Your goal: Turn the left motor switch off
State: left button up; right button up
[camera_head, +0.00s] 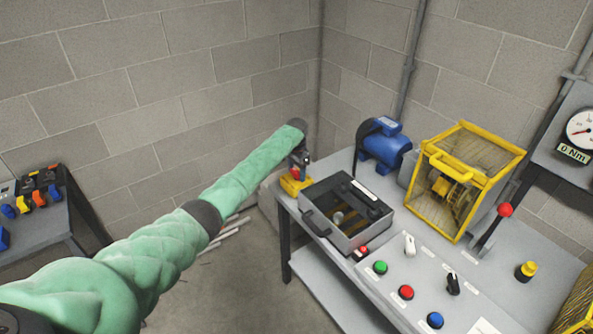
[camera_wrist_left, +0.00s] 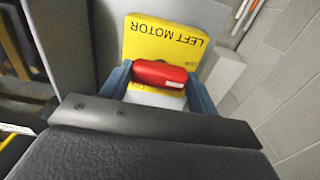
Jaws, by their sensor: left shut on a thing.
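The left motor switch is a yellow plate (camera_head: 291,186) at the far left corner of the bench. In the left wrist view the plate (camera_wrist_left: 150,40) reads LEFT MOTOR, upside down. Its red handle (camera_wrist_left: 160,74) lies crosswise between my left gripper's two blue-grey fingers (camera_wrist_left: 160,88), which are shut on its ends. Small print beside the handle is too small to read. In the head view my left gripper (camera_head: 300,163) is just above the plate and hides most of the handle. My right gripper is in neither view.
A grey open-topped box (camera_head: 345,212) stands close right of the switch. Beyond are a blue motor (camera_head: 385,145), a yellow guard cage (camera_head: 464,178) and a red-knobbed lever (camera_head: 504,210). A panel with coloured buttons (camera_head: 406,292) lies in front. A wall is behind.

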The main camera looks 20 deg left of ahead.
aim_at(297, 171)
pick_arm(q)
jog(key=shift+w+r, duration=0.1)
jog(key=shift+r, duration=0.05)
jog(key=o, duration=1)
jog(key=shift+r+b, duration=0.25)
jog(key=shift+b, duration=0.05)
notch_tip(297, 171, up, 6)
jog(key=b, duration=0.2)
jog(key=shift+r+b, duration=0.25)
jog(key=shift+b, duration=0.05)
jog(key=shift+r, duration=0.35)
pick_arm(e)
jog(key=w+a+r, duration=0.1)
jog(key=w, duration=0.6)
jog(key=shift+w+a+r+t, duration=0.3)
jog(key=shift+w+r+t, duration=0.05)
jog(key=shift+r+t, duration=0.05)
